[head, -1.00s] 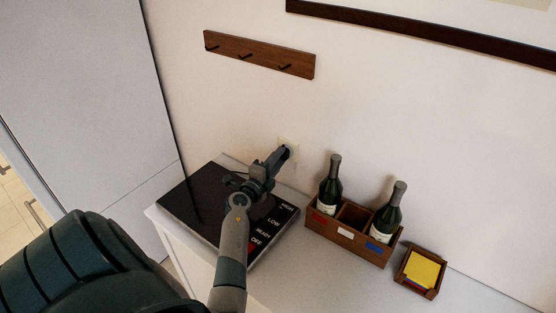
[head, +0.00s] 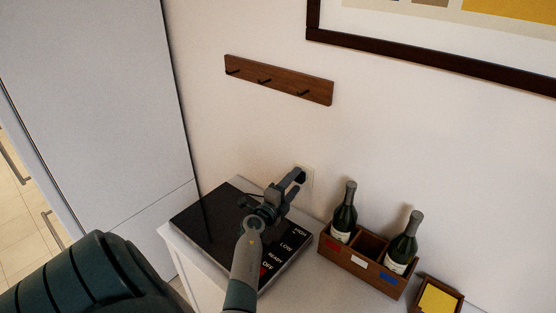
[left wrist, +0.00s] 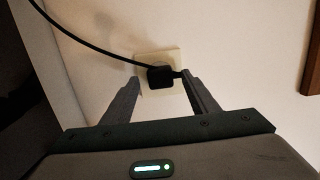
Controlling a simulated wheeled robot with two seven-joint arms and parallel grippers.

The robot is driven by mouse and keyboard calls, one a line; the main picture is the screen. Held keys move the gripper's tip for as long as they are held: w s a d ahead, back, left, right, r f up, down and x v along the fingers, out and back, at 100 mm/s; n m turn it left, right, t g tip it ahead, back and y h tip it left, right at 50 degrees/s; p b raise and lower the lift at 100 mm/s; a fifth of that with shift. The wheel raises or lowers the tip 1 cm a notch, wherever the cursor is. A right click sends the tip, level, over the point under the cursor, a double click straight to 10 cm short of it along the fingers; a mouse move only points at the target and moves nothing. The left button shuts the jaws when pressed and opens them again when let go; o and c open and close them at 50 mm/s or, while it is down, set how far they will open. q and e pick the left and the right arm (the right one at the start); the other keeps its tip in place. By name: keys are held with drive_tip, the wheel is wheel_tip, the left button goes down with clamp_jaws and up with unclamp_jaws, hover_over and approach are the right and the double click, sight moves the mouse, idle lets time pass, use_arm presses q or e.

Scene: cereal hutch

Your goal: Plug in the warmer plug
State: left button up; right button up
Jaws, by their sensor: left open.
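The warmer is a flat black plate (head: 215,222) with HIGH, LOW, READY and OFF labels, on the white cabinet top. A pale outlet plate (left wrist: 160,58) is on the wall behind it and shows partly in the head view (head: 308,176). The black warmer plug (left wrist: 160,77) is at the outlet, its black cord running to the upper left; I cannot tell how deep it sits. My left gripper (head: 297,178) is at the outlet. In the left wrist view its fingers (left wrist: 160,84) are open, one on each side of the plug. My right gripper is not in view.
A wooden caddy (head: 358,266) with two dark bottles stands right of the warmer. A small wooden box with yellow paper (head: 438,298) is further right. A hook rail (head: 280,80) and a framed picture (head: 430,58) hang above. A tall grey panel (head: 95,95) is at left.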

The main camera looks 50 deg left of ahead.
use_arm(q)
drive_tip(key=b+v, duration=0.2)
drive_tip(key=v, duration=1.5)
drive_tip(key=shift+d, duration=0.1)
